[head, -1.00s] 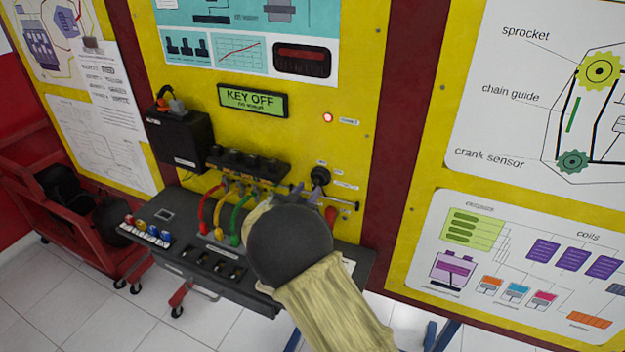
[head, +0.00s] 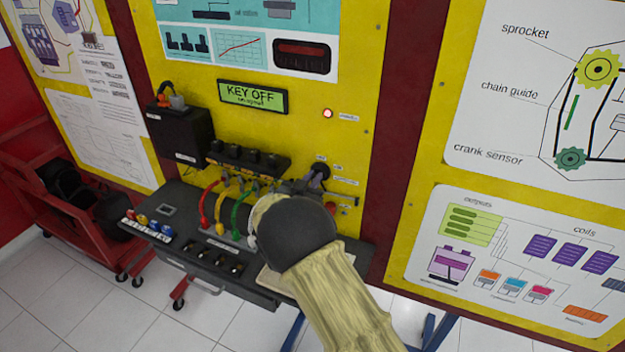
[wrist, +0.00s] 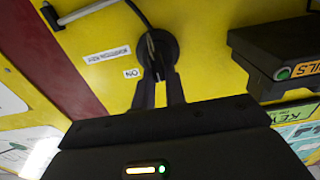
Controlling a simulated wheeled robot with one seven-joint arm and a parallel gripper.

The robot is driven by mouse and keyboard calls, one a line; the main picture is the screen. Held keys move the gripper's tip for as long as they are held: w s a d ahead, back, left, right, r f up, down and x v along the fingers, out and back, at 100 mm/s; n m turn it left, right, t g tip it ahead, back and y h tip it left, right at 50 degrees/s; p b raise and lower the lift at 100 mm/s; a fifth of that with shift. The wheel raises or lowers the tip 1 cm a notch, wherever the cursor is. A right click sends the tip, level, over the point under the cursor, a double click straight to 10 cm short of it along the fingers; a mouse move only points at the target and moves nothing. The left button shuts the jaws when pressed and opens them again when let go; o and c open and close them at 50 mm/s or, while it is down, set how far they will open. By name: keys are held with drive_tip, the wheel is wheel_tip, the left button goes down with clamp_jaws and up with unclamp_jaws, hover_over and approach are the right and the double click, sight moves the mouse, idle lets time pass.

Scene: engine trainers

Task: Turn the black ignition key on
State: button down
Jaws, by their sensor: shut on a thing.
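The black ignition key (wrist: 154,58) sits in a round black switch (wrist: 172,50) on the yellow panel in the wrist view. My gripper (wrist: 157,72) is shut on the key, with its two fingers on either side of it. A label reading "ON" is beside the switch. In the head view my gripper (head: 316,182) reaches the switch (head: 321,170), and my arm hides part of what is below. The display (head: 253,97) reads "KEY OFF". A small red lamp (head: 328,113) beside it is lit.
A dark shelf (head: 195,250) with coloured buttons juts out below the panel. Red, yellow, green and white cables (head: 208,203) loop left of my gripper. A black box (head: 178,133) is on the panel at left. A red cart (head: 85,235) stands at far left.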

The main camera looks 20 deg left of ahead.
drive_tip(key=shift+f+m+b, duration=0.15)
drive_tip(key=shift+m+b, duration=0.15)
drive_tip(key=shift+b, duration=0.35)
drive_tip(key=m+b, duration=0.3)
drive_tip(key=b, duration=0.3)
drive_tip(key=m+b, duration=0.4)
drive_tip(key=b, duration=0.2)
drive_tip(key=d+m+b, duration=0.1)
drive_tip(key=m+b, duration=0.3)
drive_tip(key=b, duration=0.2)
drive_tip(key=shift+d+f, duration=0.1)
drive_tip(key=shift+f, duration=0.25)
drive_tip(key=c, duration=1.5)
unclamp_jaws()
drive_tip(key=shift+s, duration=0.1)
drive_tip(key=shift+o, duration=0.3)
drive_tip(key=shift+r, duration=0.1)
